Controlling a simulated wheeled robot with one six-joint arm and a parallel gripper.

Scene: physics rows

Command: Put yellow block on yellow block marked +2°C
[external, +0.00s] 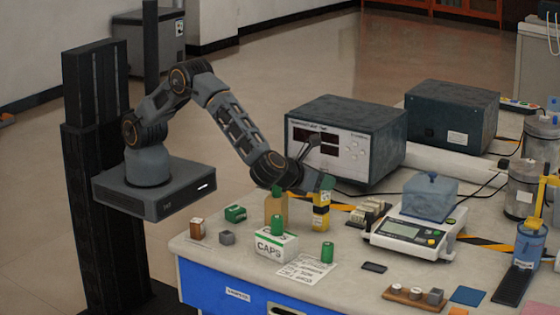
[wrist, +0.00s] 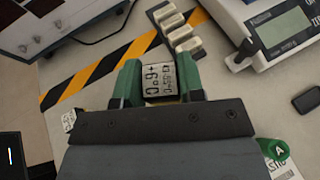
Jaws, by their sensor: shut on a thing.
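My gripper (external: 324,186) points down over the table and its green fingers are shut on a block. In the external view a yellow block with a pale label (external: 321,215) stands upright directly under the fingers. Whether this is one block or two stacked ones, I cannot tell. No "+2°C" marking can be read.
An amber bottle (external: 275,208) stands just left of the gripper. A rack of pale pieces (external: 368,214) and a scale (external: 415,232) are to the right. An instrument box (external: 345,140) stands behind.

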